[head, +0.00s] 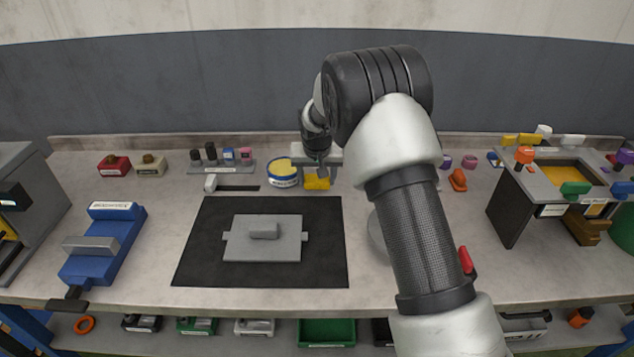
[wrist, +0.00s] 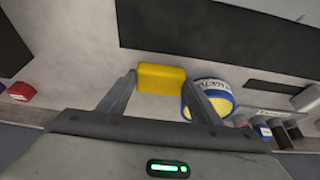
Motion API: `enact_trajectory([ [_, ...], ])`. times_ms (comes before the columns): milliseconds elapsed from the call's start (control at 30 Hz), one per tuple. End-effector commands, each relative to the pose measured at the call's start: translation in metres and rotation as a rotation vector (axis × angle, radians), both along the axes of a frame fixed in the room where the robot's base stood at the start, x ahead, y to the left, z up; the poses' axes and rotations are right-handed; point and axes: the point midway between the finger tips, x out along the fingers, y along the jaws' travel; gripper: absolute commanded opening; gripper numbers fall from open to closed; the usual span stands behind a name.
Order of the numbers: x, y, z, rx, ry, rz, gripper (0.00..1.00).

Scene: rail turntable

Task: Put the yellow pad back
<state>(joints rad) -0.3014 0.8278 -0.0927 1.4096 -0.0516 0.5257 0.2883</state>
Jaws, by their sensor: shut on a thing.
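The yellow pad (head: 316,184) is between the fingers of my gripper (head: 318,172), near the back of the bench and just right of a blue and white round tin (head: 282,182) with yellow inside. In the wrist view the yellow pad (wrist: 162,78) sits between the two fingertips, and my gripper (wrist: 160,84) is shut on it. The tin (wrist: 212,96) shows partly behind one finger there. I cannot tell whether the pad touches the bench or hangs just above it. The tin's label is too small to read.
A black mat (head: 190,260) with a grey block (head: 262,244) on it lies in front of the pad. A blue vise-like device (head: 105,240) stands at left. Small stamps or bottles stand on a rack (head: 240,168) behind. An open-topped box (head: 510,205) stands at right.

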Motion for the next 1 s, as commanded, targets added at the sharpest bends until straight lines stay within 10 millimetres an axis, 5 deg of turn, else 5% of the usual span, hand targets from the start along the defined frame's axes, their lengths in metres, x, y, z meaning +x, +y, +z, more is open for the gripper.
enact_trajectory([
  [100, 0.0, 0.0, -0.015, -0.001, 0.001, 0.001, 0.4],
  [467, 0.0, 0.0, -0.02, 0.0, 0.0, 0.001, 0.4],
  [500, 0.0, 0.0, -0.019, 0.0, 0.0, 0.0, 0.61],
  [600, 0.0, 0.0, -0.019, 0.0, 0.0, 0.0, 0.77],
  [1000, -0.001, 0.0, -0.011, 0.0, -0.001, 0.001, 0.77],
])
